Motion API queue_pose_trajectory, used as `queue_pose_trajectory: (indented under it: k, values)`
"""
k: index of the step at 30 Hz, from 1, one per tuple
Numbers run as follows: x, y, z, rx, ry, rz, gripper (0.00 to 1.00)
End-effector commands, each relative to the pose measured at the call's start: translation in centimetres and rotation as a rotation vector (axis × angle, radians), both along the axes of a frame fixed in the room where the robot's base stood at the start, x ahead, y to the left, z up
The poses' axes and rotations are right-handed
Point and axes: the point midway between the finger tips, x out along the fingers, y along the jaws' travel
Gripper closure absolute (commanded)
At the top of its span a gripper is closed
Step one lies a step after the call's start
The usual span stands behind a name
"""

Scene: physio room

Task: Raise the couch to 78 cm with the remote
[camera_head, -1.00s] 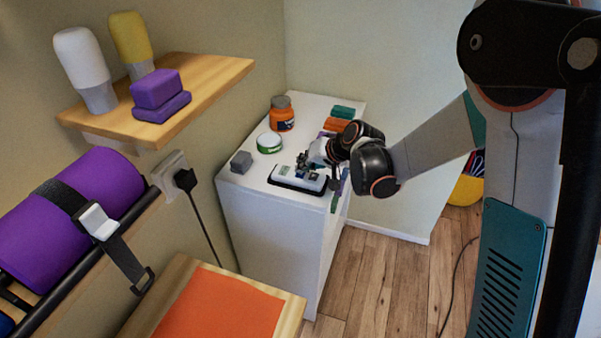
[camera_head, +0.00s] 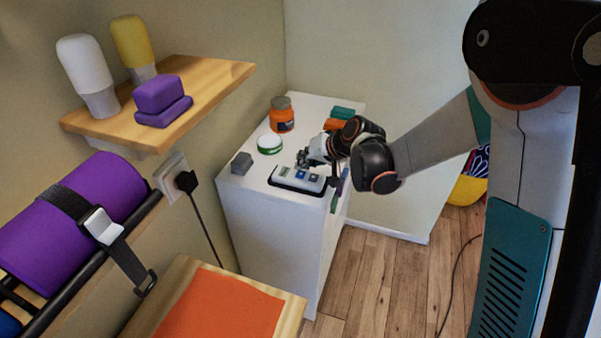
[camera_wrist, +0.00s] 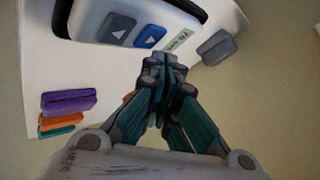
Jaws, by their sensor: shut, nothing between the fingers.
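The remote (camera_head: 293,187) is a white handset with a black border, lying on the white cabinet top. It has a small display (camera_head: 285,171) at its left and blue buttons to the right. In the wrist view, a grey button (camera_wrist: 116,29) and a blue button (camera_wrist: 149,36) carry arrows beside the greenish display (camera_wrist: 180,41), whose text I cannot read surely. My gripper (camera_head: 303,157) is shut and empty, at the remote's far side; its fingertips also show in the wrist view (camera_wrist: 162,62), close to the display. I cannot tell whether they touch. I cannot identify the couch.
On the white cabinet (camera_head: 262,215) stand an orange jar (camera_head: 282,117), a white-green tin (camera_head: 270,144), a grey block (camera_head: 241,163) and coloured blocks (camera_head: 342,113). A wooden shelf (camera_head: 215,80) juts from the wall at left.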

Motion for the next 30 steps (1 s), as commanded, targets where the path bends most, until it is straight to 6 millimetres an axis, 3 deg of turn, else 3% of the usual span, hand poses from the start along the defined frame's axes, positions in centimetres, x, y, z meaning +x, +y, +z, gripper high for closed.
queue_pose_trajectory:
  k: [8, 24, 30]
  values:
    - [0.0, 0.0, 0.2, 0.000, 0.000, 0.000, 1.00]
    - [0.0, 0.0, 4.8, 0.000, 0.000, 0.000, 1.00]
    - [0.0, 0.0, 5.0, 0.000, 0.000, 0.000, 1.00]
